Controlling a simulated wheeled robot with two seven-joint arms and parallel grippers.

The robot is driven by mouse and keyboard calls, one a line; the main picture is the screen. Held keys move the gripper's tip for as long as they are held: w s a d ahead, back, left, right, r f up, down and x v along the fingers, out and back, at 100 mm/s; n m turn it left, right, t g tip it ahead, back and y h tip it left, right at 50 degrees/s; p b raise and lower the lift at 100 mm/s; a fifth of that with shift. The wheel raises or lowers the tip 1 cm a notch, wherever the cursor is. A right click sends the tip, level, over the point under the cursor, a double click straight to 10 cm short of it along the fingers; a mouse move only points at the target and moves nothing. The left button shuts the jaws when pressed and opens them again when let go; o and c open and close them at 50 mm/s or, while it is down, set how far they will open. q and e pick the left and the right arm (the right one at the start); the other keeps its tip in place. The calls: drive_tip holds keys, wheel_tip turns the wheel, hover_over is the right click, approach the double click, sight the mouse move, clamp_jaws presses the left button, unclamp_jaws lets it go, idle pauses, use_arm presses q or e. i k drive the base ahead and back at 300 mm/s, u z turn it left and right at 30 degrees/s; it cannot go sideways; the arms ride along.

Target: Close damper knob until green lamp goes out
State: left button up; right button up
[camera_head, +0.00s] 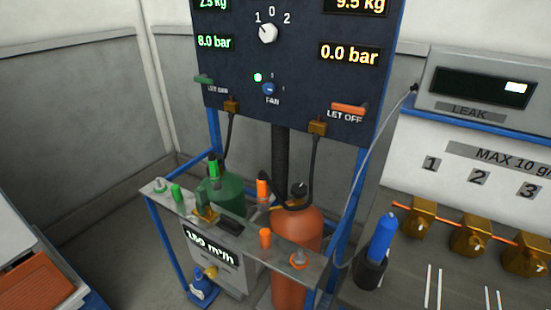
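A small round green lamp (258,77) is lit on the dark panel (305,95). It sits just left of the blue knob (268,88) labelled FAN. No knob in view bears a readable damper label, so I cannot tell which one is the damper knob. A black knob (299,189) with a light mark is near the top of the orange cylinder. Neither of my grippers is in view.
A green cylinder (222,197) and an orange cylinder (295,235) stand in a blue frame behind a grey shelf (230,227) with several fittings. At right are a LEAK display (490,88), a blue bottle (382,237) and several brass blocks (470,238). A thin cable hangs between.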

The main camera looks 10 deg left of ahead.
sight(212, 271)
drive_tip(key=z, duration=1.35)
drive_tip(key=k, duration=0.9)
drive_tip(key=u, duration=1.6)
